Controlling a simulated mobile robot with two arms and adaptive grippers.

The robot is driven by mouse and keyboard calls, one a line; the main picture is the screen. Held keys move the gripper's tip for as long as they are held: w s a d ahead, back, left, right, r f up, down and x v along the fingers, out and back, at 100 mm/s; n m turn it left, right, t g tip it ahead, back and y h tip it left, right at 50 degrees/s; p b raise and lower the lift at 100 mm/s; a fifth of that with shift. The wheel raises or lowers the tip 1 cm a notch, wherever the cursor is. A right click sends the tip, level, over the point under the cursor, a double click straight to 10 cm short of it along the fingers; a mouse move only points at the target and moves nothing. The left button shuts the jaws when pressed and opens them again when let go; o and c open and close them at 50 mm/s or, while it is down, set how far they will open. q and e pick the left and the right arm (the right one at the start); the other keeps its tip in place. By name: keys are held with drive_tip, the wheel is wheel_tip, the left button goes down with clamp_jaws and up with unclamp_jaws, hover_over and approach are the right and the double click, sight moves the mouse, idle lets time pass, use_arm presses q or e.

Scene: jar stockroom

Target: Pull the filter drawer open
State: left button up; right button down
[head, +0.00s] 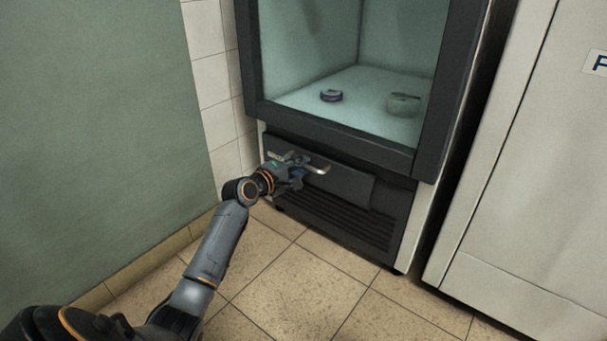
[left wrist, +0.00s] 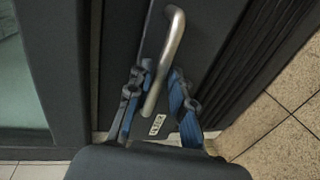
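The filter drawer (head: 345,183) is a dark front panel low on the glass-fronted cabinet, above a slatted grille. It looks closed. Its pale metal bar handle (head: 319,168) sticks out near the top of the panel. My left gripper (head: 299,168) is at the left part of this handle. In the left wrist view the handle (left wrist: 173,42) runs down between the two fingers of the left gripper (left wrist: 158,76). The fingers are apart, with a clear gap between the handle and the right finger; contact at the left finger is unclear. My right gripper is not in view.
Above the drawer, the cabinet compartment holds a small purple-rimmed round item (head: 331,96) and a pale greenish container (head: 403,104). A white cabinet (head: 530,190) stands close on the right, a green wall panel (head: 95,120) on the left. The tiled floor (head: 310,290) in front is clear.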

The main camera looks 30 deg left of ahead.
use_arm(q)
drive_tip(key=shift+x, duration=0.75)
drive_tip(key=shift+c, duration=0.4)
clamp_jaws()
